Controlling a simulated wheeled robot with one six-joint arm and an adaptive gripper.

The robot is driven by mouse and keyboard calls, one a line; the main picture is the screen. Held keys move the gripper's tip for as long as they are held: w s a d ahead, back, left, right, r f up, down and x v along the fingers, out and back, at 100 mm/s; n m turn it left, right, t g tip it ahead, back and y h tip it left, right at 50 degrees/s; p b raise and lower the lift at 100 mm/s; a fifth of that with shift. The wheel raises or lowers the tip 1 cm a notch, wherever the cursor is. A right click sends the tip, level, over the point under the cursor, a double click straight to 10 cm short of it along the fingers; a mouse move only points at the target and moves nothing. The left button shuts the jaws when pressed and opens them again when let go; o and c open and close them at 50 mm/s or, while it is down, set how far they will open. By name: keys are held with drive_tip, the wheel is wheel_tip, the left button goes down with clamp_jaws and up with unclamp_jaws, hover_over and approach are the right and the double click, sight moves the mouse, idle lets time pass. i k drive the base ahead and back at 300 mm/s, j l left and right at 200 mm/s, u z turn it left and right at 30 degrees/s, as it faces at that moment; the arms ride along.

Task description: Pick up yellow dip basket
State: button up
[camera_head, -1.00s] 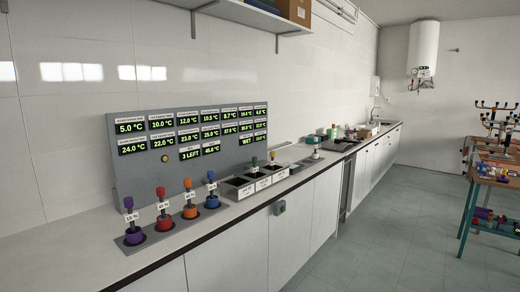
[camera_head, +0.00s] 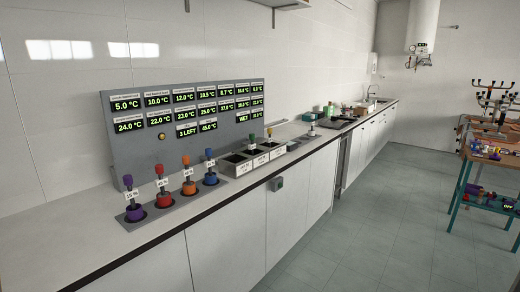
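A small yellow-topped handle (camera_head: 269,132) stands up at the dark-topped tanks on the counter; it looks like the yellow dip basket, but it is small and its lower part is hidden. A green-topped handle (camera_head: 252,138) stands just left of it. Similar purple (camera_head: 134,212), red (camera_head: 164,197), orange (camera_head: 188,186) and blue (camera_head: 210,178) pieces stand upright in a grey rack nearer on the counter. My gripper is not in view.
A grey panel of temperature displays (camera_head: 150,150) stands behind the rack. White-fronted tanks (camera_head: 242,170) sit beside the rack. A wooden-topped table (camera_head: 488,155) with teal legs stands at the right. The grey floor (camera_head: 390,215) between is clear.

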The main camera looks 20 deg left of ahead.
sight(271, 139)
drive_tip(key=i+u, duration=0.25)
drive_tip(key=i, duration=1.65)
drive_tip(key=i+j+z, duration=0.1)
drive_tip(key=i, duration=1)
drive_tip(key=i+j, duration=0.15)
drive_tip(key=i, duration=0.95)
drive_tip(key=l+z, duration=0.05)
